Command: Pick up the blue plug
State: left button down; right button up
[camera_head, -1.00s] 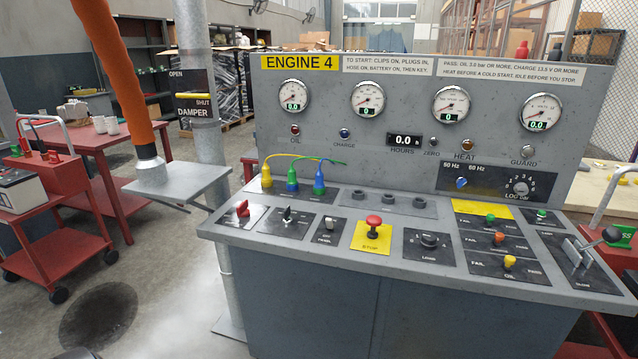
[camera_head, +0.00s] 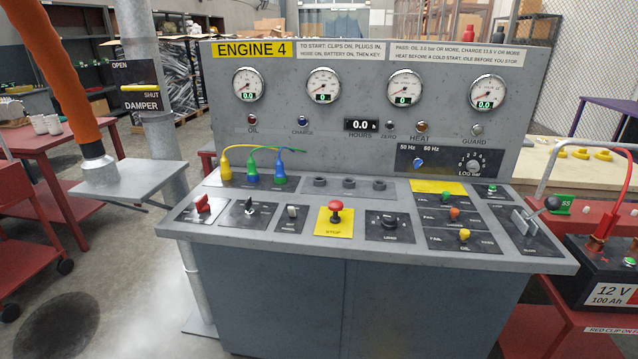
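Thin yellow, blue and green leads arch over the row. Neither of my grippers is in view.
Three dark empty sockets (camera_head: 349,184) lie right of the plugs. A red stop button (camera_head: 335,205) and a lever (camera_head: 552,203) rise from the sloping panel. A grey plate under an orange duct (camera_head: 55,70) juts out at left. A battery (camera_head: 600,270) stands at right.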

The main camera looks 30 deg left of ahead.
aim_at(279, 165)
jog(key=z, duration=0.2)
jog(key=i, duration=1.3)
jog(key=u, duration=1.55)
